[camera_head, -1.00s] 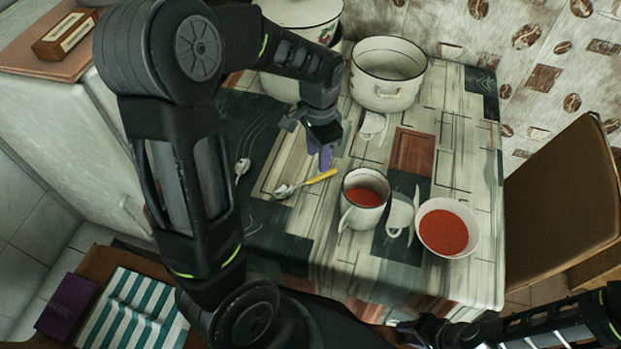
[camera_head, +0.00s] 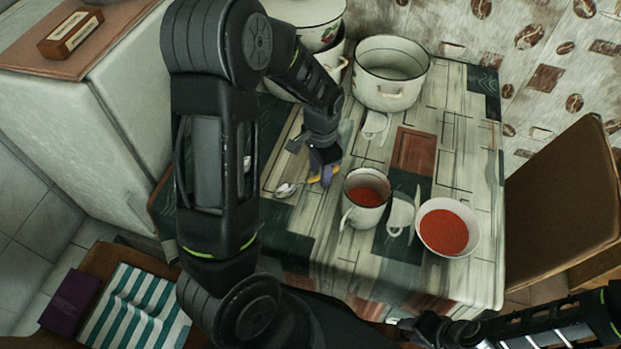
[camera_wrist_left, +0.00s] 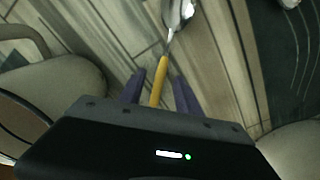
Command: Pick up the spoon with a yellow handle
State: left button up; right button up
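The spoon with a yellow handle (camera_head: 287,190) lies on the table, its metal bowl to the left and its handle to the right. In the left wrist view its yellow handle (camera_wrist_left: 159,78) runs between the two purple fingers of my left gripper (camera_wrist_left: 158,88), with gaps visible on both sides. The fingers are open. In the head view my left gripper (camera_head: 325,174) is down at the handle and hides part of it. My right gripper (camera_head: 428,329) is at the lower right, away from the spoon; its fingers are too unclear to read.
A mug of red liquid (camera_head: 364,214) stands just right of my left gripper. A bowl of red liquid (camera_head: 449,246) is further right. A white enamel pot (camera_head: 390,88) stands behind. The patterned table (camera_head: 462,140) has free room at the right.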

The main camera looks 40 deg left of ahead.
pick_arm(q)
jog(key=shift+f, duration=0.1)
jog(key=shift+c, duration=0.3)
grip_shut()
dwell(0.4)
